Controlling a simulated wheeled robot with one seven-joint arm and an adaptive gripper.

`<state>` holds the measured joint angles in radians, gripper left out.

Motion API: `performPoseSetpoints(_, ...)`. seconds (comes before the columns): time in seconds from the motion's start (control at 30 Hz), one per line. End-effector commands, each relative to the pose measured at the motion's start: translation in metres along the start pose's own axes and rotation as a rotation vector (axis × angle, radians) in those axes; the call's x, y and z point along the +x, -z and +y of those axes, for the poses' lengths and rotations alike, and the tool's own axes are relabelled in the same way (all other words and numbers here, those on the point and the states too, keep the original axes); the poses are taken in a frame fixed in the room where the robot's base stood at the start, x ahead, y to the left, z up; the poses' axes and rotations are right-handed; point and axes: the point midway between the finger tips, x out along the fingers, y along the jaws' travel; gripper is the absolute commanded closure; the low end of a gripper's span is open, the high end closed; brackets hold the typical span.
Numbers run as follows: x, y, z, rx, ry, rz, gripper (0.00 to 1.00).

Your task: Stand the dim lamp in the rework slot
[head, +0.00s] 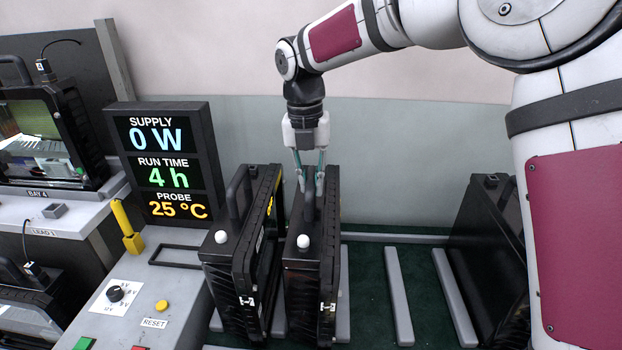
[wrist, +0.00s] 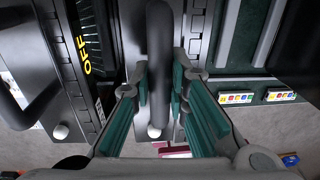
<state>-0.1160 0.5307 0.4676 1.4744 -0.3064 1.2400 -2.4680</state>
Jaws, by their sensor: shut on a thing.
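A black floodlight housing (head: 308,275) with a top handle and a white knob stands upright between grey divider bars on the green-floored rack. My gripper (head: 312,178) is above it, its fingers closed around the handle. In the wrist view the handle (wrist: 158,50) runs between the green finger pads of my gripper (wrist: 160,95). A second black housing (head: 238,265) stands upright close beside it on the left; its side shows "OFF" in the wrist view. The pictures do not show which is the dim lamp, nor a slot marked rework. The held housing's underside is hidden.
Free lanes lie between grey bars (head: 399,295) to the right. Another black housing (head: 490,250) stands at the far right, partly behind my arm. A display (head: 163,160) reads 0 W, 4 h, 25 °C. A yellow probe (head: 128,228) and a lamp bay (head: 50,140) are left.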

Motion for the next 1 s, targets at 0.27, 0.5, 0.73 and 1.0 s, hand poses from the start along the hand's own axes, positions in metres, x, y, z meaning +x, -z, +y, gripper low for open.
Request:
performPoseSetpoints(0.27, -0.002, -0.001, 0.0, 0.001, -0.002, -0.007, 0.64)
performPoseSetpoints(0.5, 0.0, 0.0, 0.0, 0.0, -0.001, -0.003, 0.61)
performPoseSetpoints(0.73, -0.009, 0.0, 0.0, 0.001, -0.001, 0.0, 0.61)
performPoseSetpoints(1.0, -0.062, -0.001, 0.001, 0.001, -0.003, -0.005, 0.61)
